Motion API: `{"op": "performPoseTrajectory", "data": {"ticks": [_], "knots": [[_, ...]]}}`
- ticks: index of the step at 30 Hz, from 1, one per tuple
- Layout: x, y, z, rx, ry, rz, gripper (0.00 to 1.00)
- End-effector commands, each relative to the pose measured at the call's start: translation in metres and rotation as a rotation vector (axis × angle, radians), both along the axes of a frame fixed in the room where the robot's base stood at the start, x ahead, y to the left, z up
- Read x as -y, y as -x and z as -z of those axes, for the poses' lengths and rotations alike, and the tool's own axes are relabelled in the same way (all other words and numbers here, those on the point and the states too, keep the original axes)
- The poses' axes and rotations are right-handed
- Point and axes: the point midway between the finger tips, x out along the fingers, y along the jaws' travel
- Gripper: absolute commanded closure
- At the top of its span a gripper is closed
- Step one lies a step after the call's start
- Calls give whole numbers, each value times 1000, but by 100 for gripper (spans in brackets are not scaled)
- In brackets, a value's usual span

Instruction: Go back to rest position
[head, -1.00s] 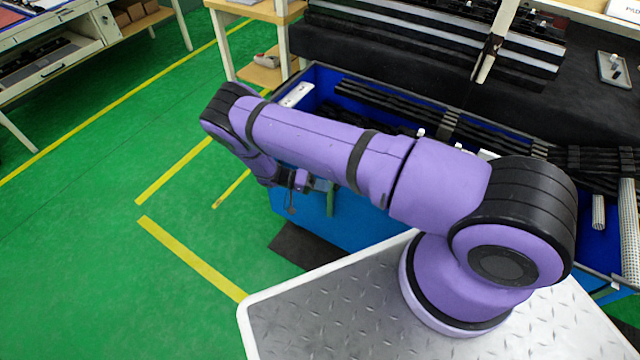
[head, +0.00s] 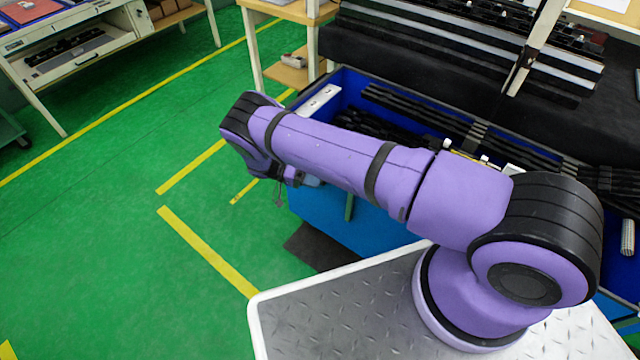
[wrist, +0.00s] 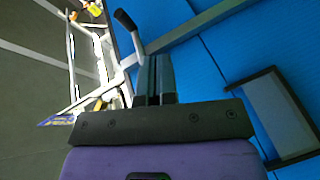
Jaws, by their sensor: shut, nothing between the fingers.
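My gripper shows in the wrist view (wrist: 153,78) with its two dark fingers together and nothing between them. A thin dark curved piece rises from the left finger. In the head view my gripper (head: 289,180) is small and partly hidden under the far end of my purple arm, close to the side of a blue crate (head: 325,208). My arm stretches to the left from its base, with the wrist bent downward. I cannot tell whether the gripper touches the crate. The blue surface also fills the right of the wrist view (wrist: 215,85).
The blue crate holds several long black trim strips (head: 415,105). Behind it stands a black rack (head: 440,45). A wooden shelf (head: 290,80) stands at the back, and a workbench (head: 75,55) at the far left. The green floor (head: 110,250) with yellow lines is clear.

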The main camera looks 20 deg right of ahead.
Motion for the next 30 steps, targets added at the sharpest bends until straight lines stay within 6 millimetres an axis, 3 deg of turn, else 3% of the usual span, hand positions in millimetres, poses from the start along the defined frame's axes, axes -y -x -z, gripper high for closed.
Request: {"op": "performPoseTrajectory", "data": {"ticks": [15, 19, 23, 30], "knots": [[0, 0, 0, 0, 0, 0, 100], [-1, -5, -10, 2, -20, 9, 100], [-3, -17, -40, 3, -90, 31, 100], [-4, -42, -122, 7, -283, 73, 100]]}}
